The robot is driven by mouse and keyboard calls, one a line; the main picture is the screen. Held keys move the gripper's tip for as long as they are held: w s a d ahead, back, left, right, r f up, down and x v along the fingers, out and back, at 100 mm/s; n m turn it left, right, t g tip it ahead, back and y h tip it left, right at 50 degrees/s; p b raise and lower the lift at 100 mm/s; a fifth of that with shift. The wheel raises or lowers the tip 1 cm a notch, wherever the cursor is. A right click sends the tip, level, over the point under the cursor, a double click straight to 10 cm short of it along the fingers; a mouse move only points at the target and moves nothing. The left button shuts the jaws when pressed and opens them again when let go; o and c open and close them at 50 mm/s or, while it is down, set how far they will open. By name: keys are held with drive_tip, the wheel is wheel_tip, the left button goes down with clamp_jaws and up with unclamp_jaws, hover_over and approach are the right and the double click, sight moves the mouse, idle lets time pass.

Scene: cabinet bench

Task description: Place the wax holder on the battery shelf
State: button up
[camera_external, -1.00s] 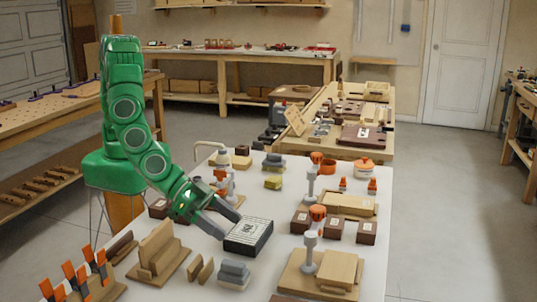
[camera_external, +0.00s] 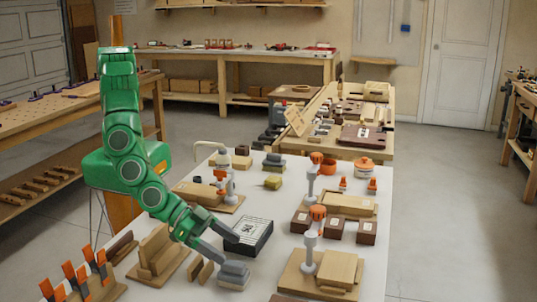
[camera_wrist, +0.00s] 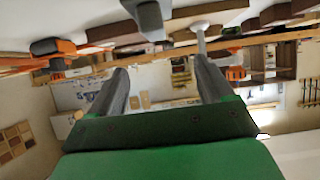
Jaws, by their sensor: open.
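No thing is clearly marked as the wax holder or the battery shelf, so I cannot tell which they are. My gripper (camera_external: 230,252) is open over the white bench, beside a grey stepped block (camera_external: 234,275). The fingertips appear close to this block; contact cannot be told. A dark box with a white labelled top (camera_external: 250,236) lies just right of the fingers. In the wrist view, my gripper (camera_wrist: 160,70) has spread fingers with nothing held between them. A grey piece (camera_wrist: 149,20) shows at the top of that view, beyond the fingers.
A wooden stand with upright boards (camera_external: 157,255) is left of the gripper. Orange clips (camera_external: 72,280) stand at the front left. Grey posts on wooden bases (camera_external: 309,252) and several brown boxes (camera_external: 366,232) are at right. The white bench (camera_external: 268,272) is bare between the grey block and the posts.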

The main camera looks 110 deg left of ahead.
sight(229, 262)
drive_tip(key=shift+f, duration=1.05)
wheel_tip(229, 262, down, 2)
drive_tip(key=shift+f, duration=0.1)
drive_tip(key=shift+x, duration=1.25)
drive_tip(key=shift+w+f, duration=0.2)
drive_tip(key=c, duration=1.4)
drive_tip(key=shift+o, duration=0.2)
drive_tip(key=shift+r, duration=0.15)
